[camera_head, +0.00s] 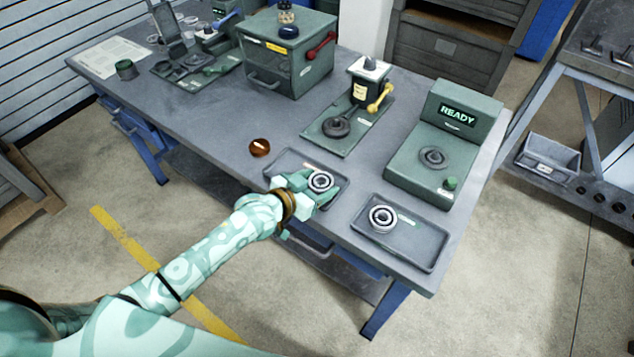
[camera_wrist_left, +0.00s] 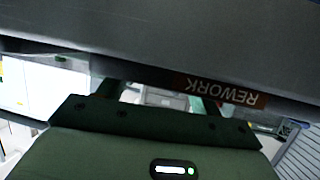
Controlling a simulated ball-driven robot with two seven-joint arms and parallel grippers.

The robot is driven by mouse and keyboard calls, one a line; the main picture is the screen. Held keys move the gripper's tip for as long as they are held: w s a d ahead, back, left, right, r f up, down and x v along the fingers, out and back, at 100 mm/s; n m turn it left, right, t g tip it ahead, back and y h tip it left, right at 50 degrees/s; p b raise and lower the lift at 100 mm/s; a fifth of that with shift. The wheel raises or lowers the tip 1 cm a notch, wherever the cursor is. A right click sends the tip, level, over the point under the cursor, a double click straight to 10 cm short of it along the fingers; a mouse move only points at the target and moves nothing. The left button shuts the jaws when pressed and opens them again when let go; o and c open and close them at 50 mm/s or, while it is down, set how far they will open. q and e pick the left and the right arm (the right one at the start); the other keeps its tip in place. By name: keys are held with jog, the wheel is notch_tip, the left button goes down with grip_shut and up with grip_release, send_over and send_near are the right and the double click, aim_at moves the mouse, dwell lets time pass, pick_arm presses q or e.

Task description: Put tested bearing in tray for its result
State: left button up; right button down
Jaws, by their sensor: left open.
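A metal ring bearing (camera_head: 320,181) shows at my left gripper (camera_head: 318,189), over the left tray (camera_head: 285,158). My left gripper is open with its fingers around or beside this bearing; whether they touch it I cannot tell. A second bearing (camera_head: 382,219) lies in the right tray (camera_head: 425,255), which has a green label. The left tray has an orange label, and an upside-down REWORK label (camera_wrist_left: 222,92) shows close up in the left wrist view. No bearing shows in that view. The green tester (camera_head: 430,165) displays READY and has no loose bearing on its round seat.
A green press (camera_head: 345,130) with a yellow handle stands behind the left tray. A brown round object (camera_head: 260,147) lies left of that tray. A green cabinet (camera_head: 290,55) with a red handle stands further back. The bench's left front (camera_head: 190,120) is clear.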

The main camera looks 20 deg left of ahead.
pick_arm(q)
jog(key=shift+s+a+r, duration=0.1)
jog(key=shift+s+r, duration=0.05)
jog(key=shift+r, duration=0.15)
jog(key=p+v, duration=0.3)
jog(key=v, duration=0.9)
jog(key=s+a+f+n+g+y, duration=0.15)
jog(key=s+f, duration=0.25)
jog(key=f, duration=0.4)
jog(key=s+a+f+g+y, duration=0.1)
jog(key=s+a+f+y, duration=0.15)
jog(key=f, duration=0.45)
jog(key=s+a+f+n+g+y, duration=0.1)
jog(key=s+a+f+g, duration=0.2)
jog(key=f, duration=0.5)
jog(key=s+f+g, duration=0.2)
jog(key=s+f, duration=0.2)
jog(key=s, duration=0.6)
jog(key=s+f+g+y, duration=0.1)
jog(key=s+f, duration=0.4)
jog(key=s, duration=0.5)
jog(key=s+f+g, duration=0.3)
jog(key=s+f, duration=0.1)
jog(key=s, duration=0.5)
jog(key=shift+s+d+f+m+y, duration=0.3)
jog(key=shift+s+d+m, duration=0.05)
jog(key=shift+s, duration=0.05)
